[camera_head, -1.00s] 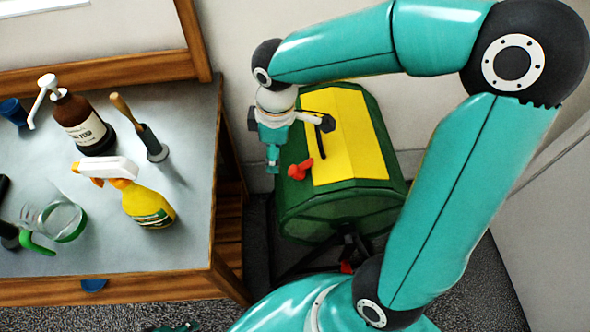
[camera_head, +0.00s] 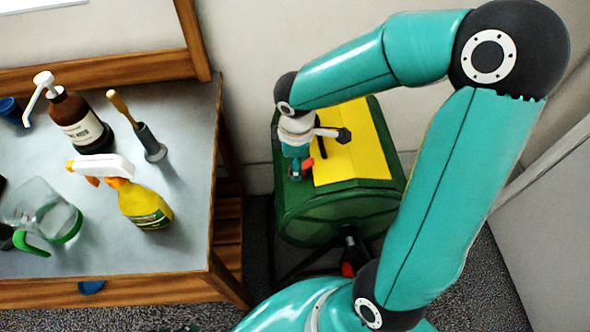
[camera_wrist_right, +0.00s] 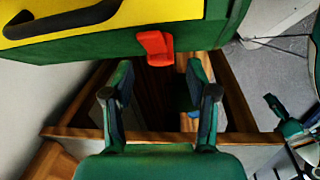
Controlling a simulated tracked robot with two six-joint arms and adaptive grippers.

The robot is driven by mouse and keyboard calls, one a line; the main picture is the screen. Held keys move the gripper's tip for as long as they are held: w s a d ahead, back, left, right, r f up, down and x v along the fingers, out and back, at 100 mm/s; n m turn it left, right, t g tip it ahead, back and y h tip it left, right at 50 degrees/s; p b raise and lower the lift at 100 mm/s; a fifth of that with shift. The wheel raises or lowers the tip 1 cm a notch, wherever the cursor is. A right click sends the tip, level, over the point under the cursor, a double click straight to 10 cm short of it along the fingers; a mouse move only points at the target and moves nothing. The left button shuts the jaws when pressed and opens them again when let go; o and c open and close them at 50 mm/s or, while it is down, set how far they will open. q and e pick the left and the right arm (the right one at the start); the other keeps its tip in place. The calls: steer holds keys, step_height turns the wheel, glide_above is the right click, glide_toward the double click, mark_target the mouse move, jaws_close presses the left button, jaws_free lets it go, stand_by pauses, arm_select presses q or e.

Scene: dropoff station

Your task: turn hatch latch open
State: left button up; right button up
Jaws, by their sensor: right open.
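The green drum (camera_head: 335,212) has a yellow hatch (camera_head: 362,150) on top with a black handle. The red latch (camera_wrist_right: 156,45) shows at the drum's edge in the wrist view, beside the yellow panel (camera_wrist_right: 60,15). In the head view it is mostly hidden behind my right gripper (camera_head: 297,174). That gripper is at the hatch's left edge, close to the latch. In the wrist view my right gripper (camera_wrist_right: 160,85) is open, nothing between its fingers, with the latch just beyond the fingertips, roughly centred. I cannot tell whether they touch. My left gripper is not in view.
A grey-topped wooden table (camera_head: 120,245) stands left of the drum. On it are a yellow spray bottle (camera_head: 145,206), a brown pump bottle (camera_head: 78,122), a wooden-handled tool (camera_head: 150,145) and a glass jug (camera_head: 62,222). A narrow gap separates table and drum.

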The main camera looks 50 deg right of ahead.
steer(key=shift+w+d+f+b, duration=0.1)
steer(key=shift+f+b, duration=0.05)
steer(key=shift+f, duration=0.95)
steer(key=shift+w+d+f+b, duration=0.1)
steer(key=shift+f+b, duration=0.05)
steer(key=shift+f, duration=0.9)
